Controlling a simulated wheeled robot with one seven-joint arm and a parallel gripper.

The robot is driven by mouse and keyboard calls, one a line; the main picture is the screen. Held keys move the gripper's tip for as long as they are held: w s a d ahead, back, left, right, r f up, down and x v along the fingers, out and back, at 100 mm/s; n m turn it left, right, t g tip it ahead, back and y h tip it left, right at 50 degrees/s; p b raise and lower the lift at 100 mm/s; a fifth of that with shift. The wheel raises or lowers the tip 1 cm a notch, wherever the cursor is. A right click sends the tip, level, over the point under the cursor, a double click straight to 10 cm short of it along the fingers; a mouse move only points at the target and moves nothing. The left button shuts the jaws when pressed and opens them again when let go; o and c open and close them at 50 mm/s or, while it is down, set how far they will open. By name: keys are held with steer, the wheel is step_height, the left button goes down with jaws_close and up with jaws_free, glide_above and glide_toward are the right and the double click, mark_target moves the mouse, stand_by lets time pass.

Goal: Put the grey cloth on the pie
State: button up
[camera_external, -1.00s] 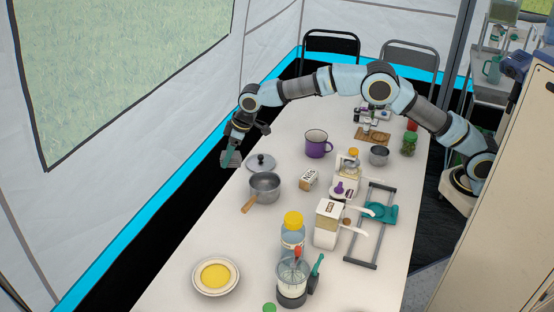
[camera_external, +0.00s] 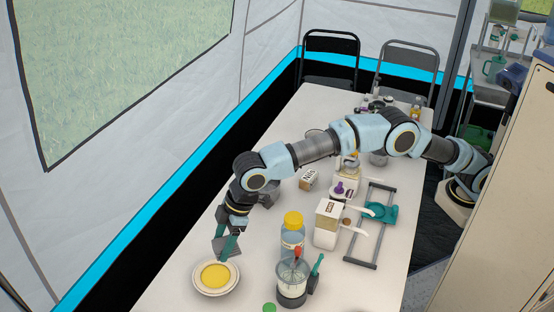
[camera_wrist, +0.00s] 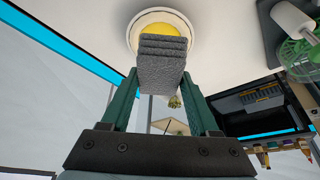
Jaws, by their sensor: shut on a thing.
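The grey cloth (camera_wrist: 162,65) is folded in layers and held between the two green fingers of my gripper (camera_wrist: 160,85) in the wrist view. In the external view my gripper (camera_external: 229,242) is shut on the cloth (camera_external: 227,249), just behind the plate. The yellow pie (camera_external: 215,275) lies on a white round plate (camera_external: 207,291) at the table's front left. In the wrist view the cloth overlaps the lower part of the pie (camera_wrist: 160,29) and plate (camera_wrist: 134,40). I cannot tell whether the cloth touches the pie.
A yellow-capped jar (camera_external: 292,235) and a blender-like jug (camera_external: 292,281) stand right of the plate on the white table (camera_external: 180,260). A carton (camera_external: 327,224) and a grey rack (camera_external: 370,228) are further right. A green lid (camera_external: 269,307) lies at the front.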

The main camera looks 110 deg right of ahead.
mark_target(221, 274)
step_height(221, 274, down, 9)
steer(key=shift+r+p, duration=0.2)
steer(key=shift+p, duration=0.15)
steer(key=shift+f, duration=0.15)
steer(key=o, duration=1.3)
steer(key=shift+d, duration=0.1)
steer(key=b+v, duration=0.1)
steer(key=v, duration=1.1)
steer(key=shift+r, duration=0.25)
